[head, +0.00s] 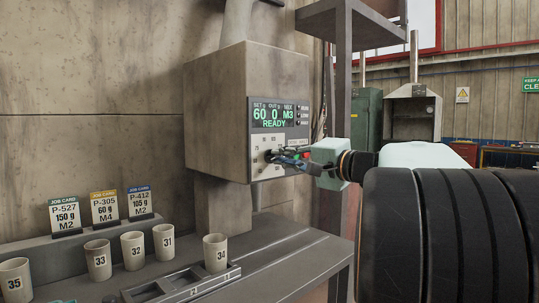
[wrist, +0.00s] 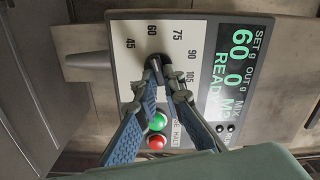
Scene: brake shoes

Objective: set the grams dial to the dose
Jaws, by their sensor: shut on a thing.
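The grams dial (wrist: 157,62) is a dark knob on the pale front panel (wrist: 126,70) of the dispenser box, with 45, 60, 75, 90 and 105 printed around it in the wrist view. My gripper (wrist: 163,78) is shut on the knob, a blue-padded finger on each side, hiding part of it and its pointer. In the head view my gripper (head: 272,156) reaches the panel from the right. The display (head: 272,115) reads SET 60, OUT 0, MIX M3, READY. Job cards read P-527 150 g M2 (head: 65,215), P-305 60 g M4 (head: 104,207) and P-412 105 g M2 (head: 139,202).
A green button (wrist: 157,121) and a red button (wrist: 155,142) sit close below my fingers in the wrist view. A grey post (head: 343,110) rises right of the box.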

